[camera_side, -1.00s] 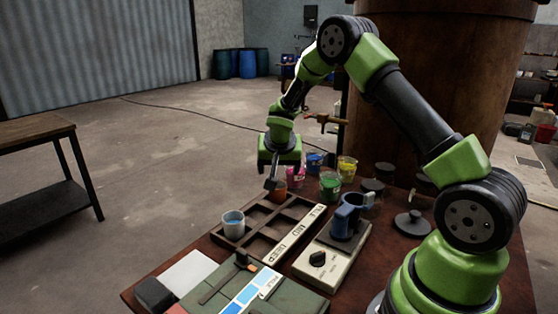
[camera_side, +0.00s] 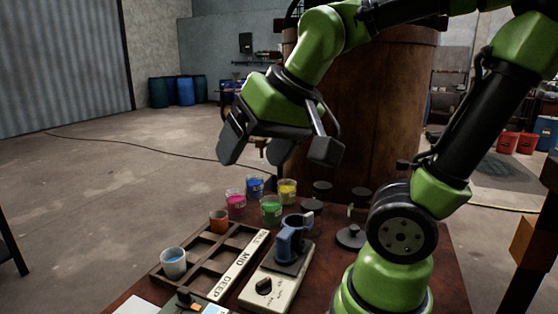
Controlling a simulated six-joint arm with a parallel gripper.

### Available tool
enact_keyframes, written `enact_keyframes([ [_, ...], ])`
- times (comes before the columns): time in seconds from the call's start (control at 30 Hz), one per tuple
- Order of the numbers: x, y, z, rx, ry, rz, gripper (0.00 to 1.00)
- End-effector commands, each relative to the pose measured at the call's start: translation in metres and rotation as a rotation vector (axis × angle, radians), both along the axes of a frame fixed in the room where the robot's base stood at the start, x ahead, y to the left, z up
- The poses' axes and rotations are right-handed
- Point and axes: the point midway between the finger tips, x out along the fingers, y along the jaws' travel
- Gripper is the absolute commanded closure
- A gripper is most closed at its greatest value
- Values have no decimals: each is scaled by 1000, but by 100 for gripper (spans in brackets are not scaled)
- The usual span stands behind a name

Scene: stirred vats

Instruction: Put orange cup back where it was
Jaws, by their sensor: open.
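The orange cup (camera_side: 218,222) stands upright at the far left corner of the dark wooden rack (camera_side: 240,264), whose pale front strip reads MID and DEEP, with a third word partly legible. I cannot tell for sure whether its base is inside the far compartment. My gripper (camera_side: 279,149) is open and empty, high above the table, up and to the right of the orange cup and well apart from it.
A white cup of blue liquid (camera_side: 174,263) stands at the rack's near left. Pink (camera_side: 236,202), blue (camera_side: 255,187), green (camera_side: 271,210) and yellow (camera_side: 287,192) cups stand behind. A blue holder on a beige device (camera_side: 271,286) is right of the rack.

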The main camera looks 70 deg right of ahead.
Motion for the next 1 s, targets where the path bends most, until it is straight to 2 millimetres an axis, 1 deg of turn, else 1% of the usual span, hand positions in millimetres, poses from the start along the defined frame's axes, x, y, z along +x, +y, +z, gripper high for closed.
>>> enact_keyframes([
  [0.03, -15, 9, 2, 20, -27, 47, 23],
  [0.1, -29, 19, 1, 42, -49, 104, 23],
  [0.2, -42, 28, 0, 62, -70, 159, 23],
  [0.27, -46, 31, 0, 69, -78, 178, 23],
  [0.37, -48, 33, -1, 72, -81, 189, 23],
  [1.0, -47, 32, 0, 71, -81, 186, 23],
])
